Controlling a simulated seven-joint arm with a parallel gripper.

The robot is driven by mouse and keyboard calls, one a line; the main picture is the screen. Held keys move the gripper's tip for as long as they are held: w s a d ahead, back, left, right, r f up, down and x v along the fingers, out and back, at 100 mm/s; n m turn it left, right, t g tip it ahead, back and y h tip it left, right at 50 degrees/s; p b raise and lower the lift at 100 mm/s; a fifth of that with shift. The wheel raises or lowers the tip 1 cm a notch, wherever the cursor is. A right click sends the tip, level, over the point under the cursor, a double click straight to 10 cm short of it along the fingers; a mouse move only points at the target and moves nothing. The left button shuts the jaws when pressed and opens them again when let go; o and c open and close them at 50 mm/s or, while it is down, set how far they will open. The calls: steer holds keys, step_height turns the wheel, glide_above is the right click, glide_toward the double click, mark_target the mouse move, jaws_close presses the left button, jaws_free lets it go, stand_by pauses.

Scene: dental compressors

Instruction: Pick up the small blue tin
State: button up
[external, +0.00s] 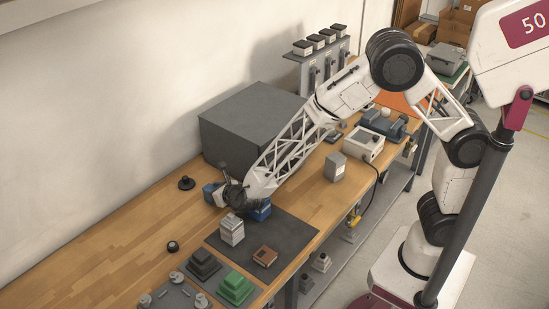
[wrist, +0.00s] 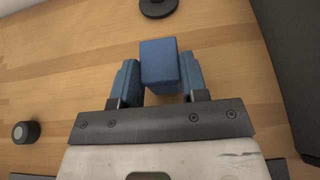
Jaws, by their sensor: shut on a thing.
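The small blue tin (wrist: 160,60) is a plain blue box in the wrist view, between the two blue fingers of my gripper (wrist: 157,72). Whether the tin touches the bench is unclear.
A large grey box (external: 250,125) stands close behind my gripper. A dark mat (external: 290,232) lies to the right, with a grey block (external: 231,230), a brown block (external: 265,256) and a blue item (external: 261,210) on or near it. A black disc (wrist: 158,5) and black knob (wrist: 25,131) are nearby.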

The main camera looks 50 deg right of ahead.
steer(key=shift+r, duration=4.75)
